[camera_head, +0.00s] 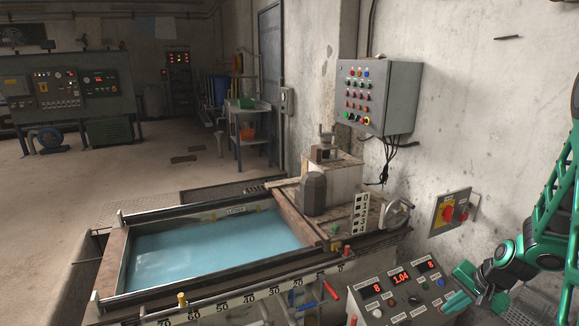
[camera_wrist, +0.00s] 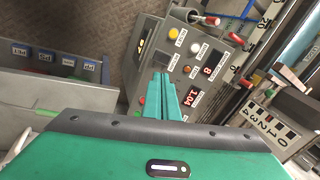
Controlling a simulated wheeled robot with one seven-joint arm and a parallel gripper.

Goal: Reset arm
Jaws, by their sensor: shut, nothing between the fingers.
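My arm (camera_head: 558,225) comes in from the right edge in the head view, green and black, bent down toward the control console. My gripper (camera_head: 462,287) is beside the right end of the console (camera_head: 392,283). In the wrist view my gripper (camera_wrist: 162,80) shows its two teal fingers pressed together, with nothing between them. The fingertips overlap the console's panel (camera_wrist: 207,52) in that view. I cannot tell whether they touch it.
A tank of blue water (camera_head: 215,247) with a ruler edge lies left of the console. A wall-mounted button box (camera_head: 378,95) and a switch plate (camera_head: 452,211) are on the right wall. Open floor (camera_head: 60,200) lies to the left. Labelled bins (camera_wrist: 55,55) show in the wrist view.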

